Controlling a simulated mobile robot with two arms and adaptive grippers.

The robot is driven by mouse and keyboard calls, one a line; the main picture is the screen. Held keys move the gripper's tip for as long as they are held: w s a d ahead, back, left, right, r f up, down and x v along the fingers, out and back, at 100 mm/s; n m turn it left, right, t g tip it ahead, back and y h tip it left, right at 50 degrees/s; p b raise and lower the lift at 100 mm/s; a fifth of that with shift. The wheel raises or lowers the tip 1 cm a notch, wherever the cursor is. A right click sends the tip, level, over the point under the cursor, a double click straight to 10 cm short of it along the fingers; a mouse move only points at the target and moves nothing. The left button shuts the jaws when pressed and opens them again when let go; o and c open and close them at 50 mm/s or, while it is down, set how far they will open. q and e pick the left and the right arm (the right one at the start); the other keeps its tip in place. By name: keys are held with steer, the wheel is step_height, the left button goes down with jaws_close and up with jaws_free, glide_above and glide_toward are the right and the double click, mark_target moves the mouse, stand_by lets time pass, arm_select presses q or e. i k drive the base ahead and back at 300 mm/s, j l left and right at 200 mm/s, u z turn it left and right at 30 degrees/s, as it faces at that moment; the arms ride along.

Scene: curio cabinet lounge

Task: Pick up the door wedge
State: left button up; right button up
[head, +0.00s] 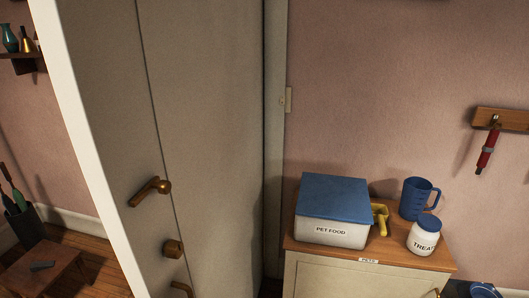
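I cannot make out a door wedge for certain. Neither of my grippers is in view.
A cabinet (350,283) at the right bears a blue-lidded pet food box (333,235), a yellow scoop (380,219), a blue mug (418,199) and a treat jar (424,235). A red-handled item (486,152) hangs from a wall rack. A dark bin (24,228) stands far left.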

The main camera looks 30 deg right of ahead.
mark_target(35, 266)
steer(key=z, duration=0.8)
steer(key=u, duration=1.45)
steer(key=i+j, duration=0.2)
steer(key=i, duration=0.25)
steer(key=i+j, duration=0.25)
steer(key=i, duration=0.15)
steer(key=i+j, duration=0.2)
steer(key=i, duration=0.25)
steer(key=i+j+z, duration=0.1)
steer(key=i, duration=0.3)
steer(key=i+l, duration=0.15)
steer(key=i, duration=0.25)
steer(key=i+l, duration=0.15)
steer(key=i, duration=0.3)
steer(key=i+l+z, duration=0.1)
steer(key=i, duration=0.3)
